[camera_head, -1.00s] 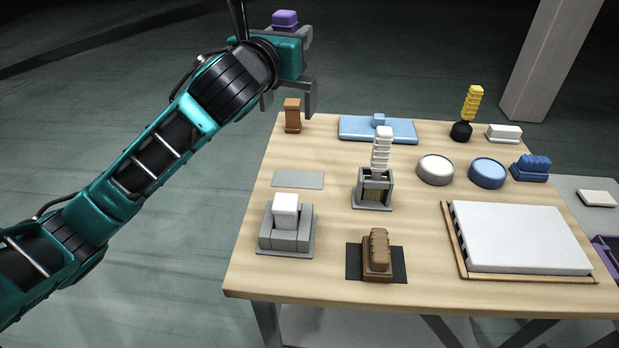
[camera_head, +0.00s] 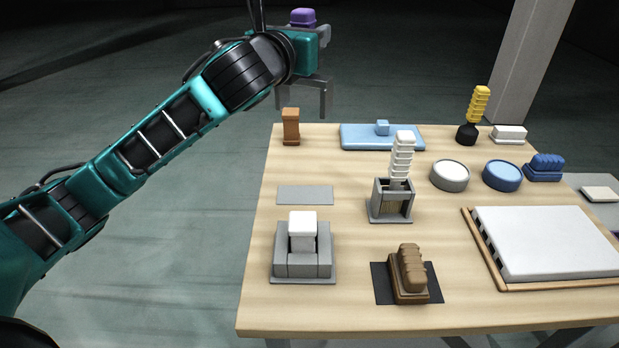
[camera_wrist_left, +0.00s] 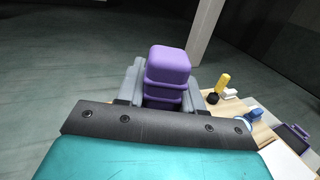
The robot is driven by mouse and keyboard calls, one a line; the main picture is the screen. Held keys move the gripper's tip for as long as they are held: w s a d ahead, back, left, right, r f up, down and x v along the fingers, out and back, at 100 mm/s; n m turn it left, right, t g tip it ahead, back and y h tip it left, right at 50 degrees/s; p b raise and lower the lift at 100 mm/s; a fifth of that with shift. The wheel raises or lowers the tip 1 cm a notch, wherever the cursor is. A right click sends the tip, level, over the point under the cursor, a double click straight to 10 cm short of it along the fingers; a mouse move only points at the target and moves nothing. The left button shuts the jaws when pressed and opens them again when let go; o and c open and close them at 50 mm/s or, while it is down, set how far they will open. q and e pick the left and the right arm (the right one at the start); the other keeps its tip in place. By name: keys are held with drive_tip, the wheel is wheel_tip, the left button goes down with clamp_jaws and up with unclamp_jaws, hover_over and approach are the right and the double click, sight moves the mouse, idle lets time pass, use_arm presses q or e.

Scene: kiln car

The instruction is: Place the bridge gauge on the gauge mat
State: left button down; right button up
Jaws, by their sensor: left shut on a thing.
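My left gripper (camera_head: 322,36) is high at the far left corner of the table, shut on the purple handle (camera_head: 302,17) of the bridge gauge. The gauge's grey two-legged bridge (camera_head: 318,84) hangs below the gripper, clear of the tabletop. In the left wrist view the purple handle (camera_wrist_left: 168,68) stands between the grey fingers (camera_wrist_left: 166,92). A thin, bare grey mat (camera_head: 305,195), which looks like the gauge mat, lies flat on the left of the table, nearer than the gripper. My right gripper is not in view.
Near the grey mat stand a brown block (camera_head: 291,127), a grey holder with a white-topped piece (camera_head: 303,265) and a grey box with a ribbed white handle (camera_head: 392,200). A brown brush-like piece (camera_head: 408,272) sits on a dark mat (camera_head: 433,290). A white slab (camera_head: 550,240) fills the right.

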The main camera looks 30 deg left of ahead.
use_arm(q)
wheel_tip(320, 180, down, 20)
drive_tip(key=b, duration=0.7)
drive_tip(key=shift+r, duration=0.25)
drive_tip(key=shift+f, duration=0.1)
drive_tip(key=c, duration=1.2)
unclamp_jaws()
drive_tip(key=shift+f, duration=0.15)
drive_tip(key=o, duration=0.5)
